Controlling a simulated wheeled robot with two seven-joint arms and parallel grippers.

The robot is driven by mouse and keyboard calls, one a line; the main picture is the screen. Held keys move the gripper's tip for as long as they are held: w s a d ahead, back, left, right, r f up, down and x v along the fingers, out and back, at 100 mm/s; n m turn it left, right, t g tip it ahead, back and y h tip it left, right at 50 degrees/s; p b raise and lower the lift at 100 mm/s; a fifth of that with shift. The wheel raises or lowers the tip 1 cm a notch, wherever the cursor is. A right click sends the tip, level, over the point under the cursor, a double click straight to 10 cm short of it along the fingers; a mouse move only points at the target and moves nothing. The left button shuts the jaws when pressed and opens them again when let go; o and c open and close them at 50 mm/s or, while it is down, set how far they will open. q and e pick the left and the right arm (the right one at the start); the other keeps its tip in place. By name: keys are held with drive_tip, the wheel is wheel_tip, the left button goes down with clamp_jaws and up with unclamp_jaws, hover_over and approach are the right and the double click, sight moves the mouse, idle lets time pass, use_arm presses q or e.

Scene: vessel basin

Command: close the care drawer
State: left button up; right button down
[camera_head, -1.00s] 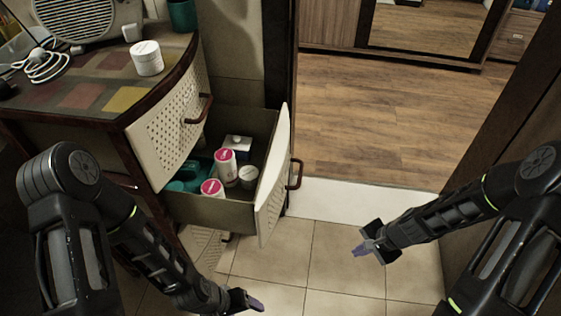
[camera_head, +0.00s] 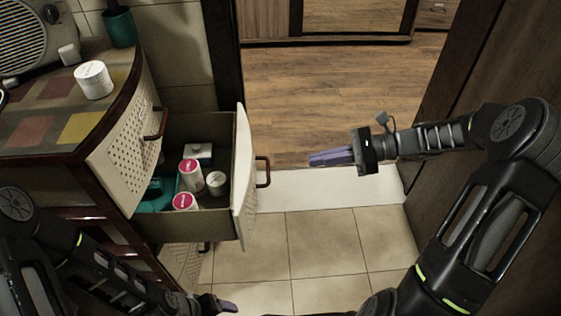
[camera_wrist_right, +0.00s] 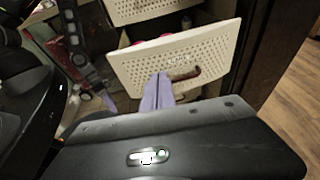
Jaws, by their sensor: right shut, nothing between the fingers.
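The care drawer (camera_head: 245,190) is pulled out from the cabinet. Its pale perforated front has a brown bar handle (camera_head: 263,172). Inside are several pink-lidded and white jars and a teal item. My right gripper (camera_head: 312,159) is shut and empty. It is to the right of the drawer handle and apart from it in the head view, pointing left. In the right wrist view the drawer front (camera_wrist_right: 180,55) lies beyond the purple fingertips (camera_wrist_right: 158,78), which overlap the front beside the handle. My left gripper (camera_head: 230,306) is low, below the drawer; its jaw state is unclear.
A drawer above (camera_head: 125,165) has a closed-looking perforated front with a handle. The cabinet top (camera_head: 35,105) holds a white jar (camera_head: 93,80) and a speaker. A dark wooden panel (camera_head: 440,120) stands at the right. Tiled floor (camera_head: 325,250) is clear.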

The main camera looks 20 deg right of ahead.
sight(252, 168)
drive_tip(key=x, duration=0.4)
drive_tip(key=b+x, duration=0.1)
drive_tip(key=x, duration=0.7)
drive_tip(key=shift+w+a+r+b, duration=0.1)
drive_tip(key=shift+a+r+b, duration=0.15)
drive_tip(key=shift+a, duration=0.25)
drive_tip(key=shift+w+a, duration=0.2)
drive_tip(key=shift+a, duration=0.25)
drive_tip(key=shift+a, duration=0.15)
drive_tip(key=shift+w+a, duration=0.1)
drive_tip(key=shift+a, duration=0.35)
drive_tip(key=w+a+b, duration=0.1)
drive_tip(key=w+a, duration=0.2)
drive_tip(key=a, duration=0.8)
drive_tip(key=w+a+b, duration=0.1)
drive_tip(key=w+a, duration=0.1)
drive_tip(key=a, duration=0.9)
drive_tip(key=shift+w+b, duration=0.3)
drive_tip(key=shift+w, duration=0.05)
drive_tip(key=shift+a+r, duration=0.2)
drive_tip(key=shift+d, duration=0.15)
